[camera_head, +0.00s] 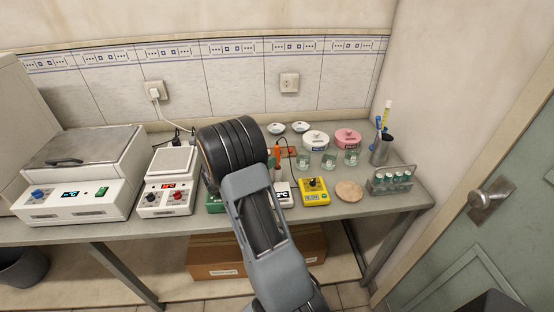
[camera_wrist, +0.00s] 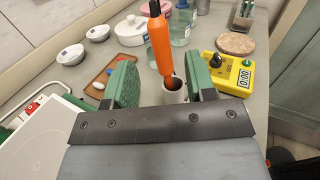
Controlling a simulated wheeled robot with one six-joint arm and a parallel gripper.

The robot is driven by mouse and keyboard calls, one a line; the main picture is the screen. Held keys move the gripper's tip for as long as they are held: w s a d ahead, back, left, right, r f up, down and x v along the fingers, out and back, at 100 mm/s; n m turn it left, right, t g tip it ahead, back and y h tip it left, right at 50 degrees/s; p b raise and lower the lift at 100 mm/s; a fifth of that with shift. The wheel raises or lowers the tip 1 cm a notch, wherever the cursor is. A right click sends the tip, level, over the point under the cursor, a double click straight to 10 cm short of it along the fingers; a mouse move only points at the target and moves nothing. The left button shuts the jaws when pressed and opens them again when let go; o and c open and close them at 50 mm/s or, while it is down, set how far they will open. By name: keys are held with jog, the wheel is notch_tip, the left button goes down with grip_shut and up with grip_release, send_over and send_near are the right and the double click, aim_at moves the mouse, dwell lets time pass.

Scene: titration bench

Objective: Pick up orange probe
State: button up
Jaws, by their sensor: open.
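The orange probe (camera_wrist: 160,45) stands nearly upright, tilted a little, in the wrist view. Its lower end goes into a grey-white tube-like holder (camera_wrist: 173,92). My gripper (camera_wrist: 158,66) is open, with one green-padded finger on each side of the probe in the picture. Gaps show on both sides and nothing is held. I cannot tell how far the fingers reach along the probe's depth. In the head view a small part of the probe (camera_head: 277,153) shows just right of my arm, which hides the gripper's fingers.
A yellow meter (camera_wrist: 233,74) stands right of the holder, with a cork mat (camera_wrist: 235,43) behind it. A wooden tray (camera_wrist: 104,80) with small items is on the left. Glass beakers (camera_head: 328,160) stand behind, and a tube rack (camera_head: 391,180) is near the right edge.

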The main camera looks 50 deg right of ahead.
jog(key=p+x, duration=0.1)
jog(key=x, duration=0.5)
jog(key=shift+s, duration=0.1)
jog(key=c, duration=0.9)
jog(key=shift+c, duration=0.2)
notch_tip(320, 180, up, 10)
dwell(0.3)
jog(key=shift+r, duration=0.1)
